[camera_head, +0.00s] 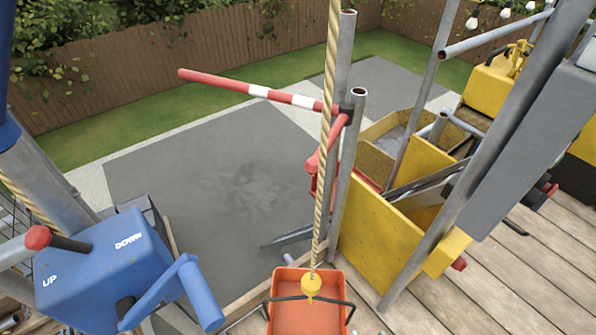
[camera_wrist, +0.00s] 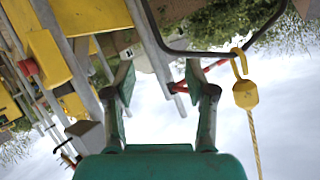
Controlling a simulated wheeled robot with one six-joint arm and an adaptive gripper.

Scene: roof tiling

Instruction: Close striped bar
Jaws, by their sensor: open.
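The striped bar (camera_head: 265,92), red with white bands, sticks out to the left from a grey scaffold post (camera_head: 350,150). It reaches out over the grey paving, with its free end at upper left. A red bracket (camera_head: 328,160) sits at the post below it. In the wrist view, red bar parts (camera_wrist: 180,87) show just behind the right finger; which part they are is hard to tell. My gripper (camera_wrist: 158,80) is open, with nothing between its fingers. I do not make it out in the head view.
An orange bucket (camera_head: 305,305) hangs from a rope (camera_head: 325,130) by a yellow hook (camera_head: 312,285), close to the post. A blue UP/DOWN control box (camera_head: 105,270) stands at lower left. Yellow panels (camera_head: 390,240) and slanted poles crowd the right, above wooden decking (camera_head: 520,270).

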